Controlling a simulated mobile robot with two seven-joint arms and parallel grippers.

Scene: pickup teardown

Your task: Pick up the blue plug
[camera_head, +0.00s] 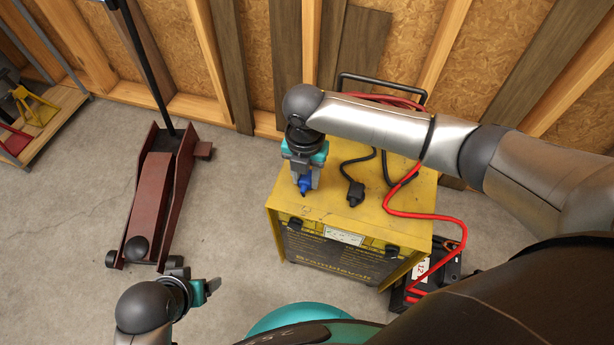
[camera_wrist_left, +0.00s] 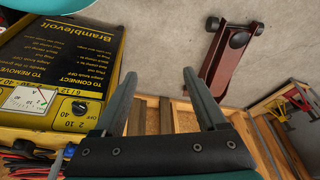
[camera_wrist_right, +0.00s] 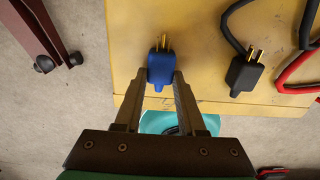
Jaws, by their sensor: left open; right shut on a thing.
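The blue plug (camera_head: 305,184) is at the left part of the yellow charger's top (camera_head: 350,215) in the head view. My right gripper (camera_head: 303,177) reaches down over it. In the right wrist view the blue plug (camera_wrist_right: 161,68) sits between the fingertips of my right gripper (camera_wrist_right: 161,78), with its metal prongs pointing away. The fingers are shut on it. I cannot tell whether the plug touches the charger top. My left gripper (camera_head: 209,289) is low at the left of the head view, open and empty; its spread fingers show in the left wrist view (camera_wrist_left: 160,88).
A black plug (camera_head: 355,193) on a black cable lies right of the blue plug. A red cable (camera_head: 420,214) runs over the charger's right side. A dark red floor jack (camera_head: 148,205) stands at left. A wooden stud wall is behind. Floor between jack and charger is clear.

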